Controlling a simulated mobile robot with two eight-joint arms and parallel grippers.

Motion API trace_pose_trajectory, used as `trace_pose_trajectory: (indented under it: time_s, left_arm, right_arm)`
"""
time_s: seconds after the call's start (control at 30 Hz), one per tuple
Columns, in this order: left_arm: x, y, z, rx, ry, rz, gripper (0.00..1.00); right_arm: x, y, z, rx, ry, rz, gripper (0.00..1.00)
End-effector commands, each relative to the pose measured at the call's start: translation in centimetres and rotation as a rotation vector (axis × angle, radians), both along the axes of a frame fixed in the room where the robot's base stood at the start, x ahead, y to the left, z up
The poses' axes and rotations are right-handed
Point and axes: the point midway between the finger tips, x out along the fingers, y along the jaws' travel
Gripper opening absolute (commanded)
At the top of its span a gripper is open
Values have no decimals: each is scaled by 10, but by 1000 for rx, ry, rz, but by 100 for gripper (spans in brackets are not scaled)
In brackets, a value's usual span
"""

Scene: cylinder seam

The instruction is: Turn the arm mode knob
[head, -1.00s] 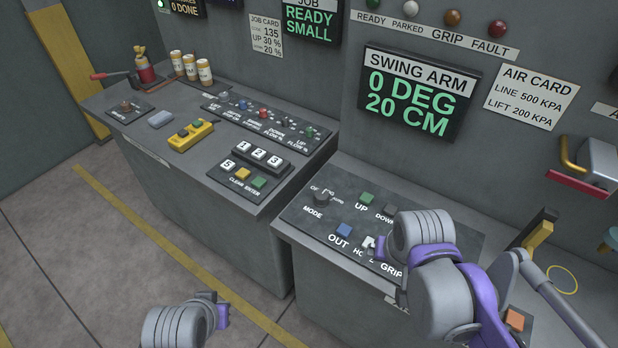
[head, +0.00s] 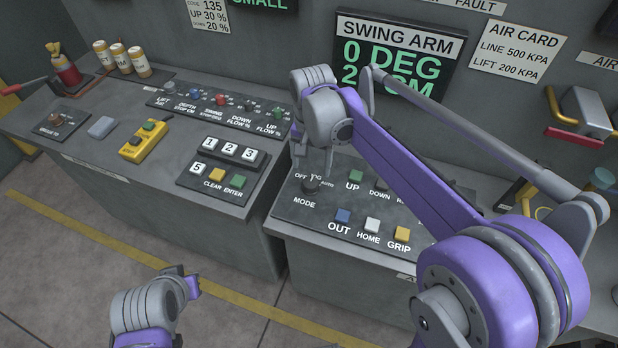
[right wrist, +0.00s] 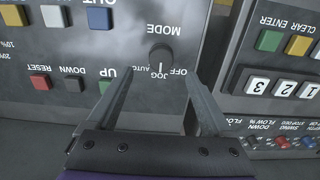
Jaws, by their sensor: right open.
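The arm mode knob (head: 311,186) is a small dark round knob on the right console, above the word MODE, with OFF, JOG and AUTO marked around it. In the right wrist view, where the lettering is upside down, the knob (right wrist: 160,60) lies between the two fingertips. My right gripper (head: 313,165) is open just above the knob, pointing down at it; I cannot tell whether a finger touches it. The fingers are spread on either side of the knob (right wrist: 158,76). My left gripper (head: 190,285) hangs low at the left, away from the consoles; its fingers are unclear.
Near the knob are a green UP button (head: 355,177), a blue OUT button (head: 342,215), a white HOME button (head: 372,224) and a yellow GRIP button (head: 402,233). The swing arm display (head: 395,55) is partly behind my right arm. A keypad (head: 222,165) sits on the left console.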

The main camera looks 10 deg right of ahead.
Motion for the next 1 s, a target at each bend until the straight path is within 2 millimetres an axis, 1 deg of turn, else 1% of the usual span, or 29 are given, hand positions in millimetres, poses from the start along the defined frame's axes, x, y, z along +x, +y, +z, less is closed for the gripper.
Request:
trace_pose_trajectory:
  time_s: [0.03, 0.1, 0.3, 0.4, 0.5, 0.77, 0.8, 0.87, 1.0]
  left_arm:
    - [-1, 0, -1, 0, 1, 0, 0]
    - [-1, 0, -2, 0, 2, 0, 0]
    - [-2, 0, -4, 0, 3, 0, 0]
    - [-2, 0, -5, 0, 4, 0, 0]
    - [-2, 0, -5, 0, 4, 0, 0]
    - [-2, 0, -5, 0, 4, 0, 0]
    - [-2, 0, -5, 0, 4, 0, 0]
    - [-2, 0, -5, 0, 4, 0, 0]
    - [-2, 0, -5, 0, 4, 0, 0]
  right_arm:
    - [0, 0, -12, 0, 0, 0, 85]
    - [0, 0, -26, 0, 0, 0, 85]
    - [0, 0, -57, 0, -1, 1, 85]
    - [0, 0, -66, 0, -1, 1, 85]
    - [0, 0, -71, 0, -1, 1, 85]
    - [0, 0, -72, 0, -1, 1, 85]
    - [0, 0, -72, 0, -1, 1, 81]
    - [0, 0, -72, 0, -1, 1, 70]
    - [0, 0, -72, 0, -1, 1, 45]
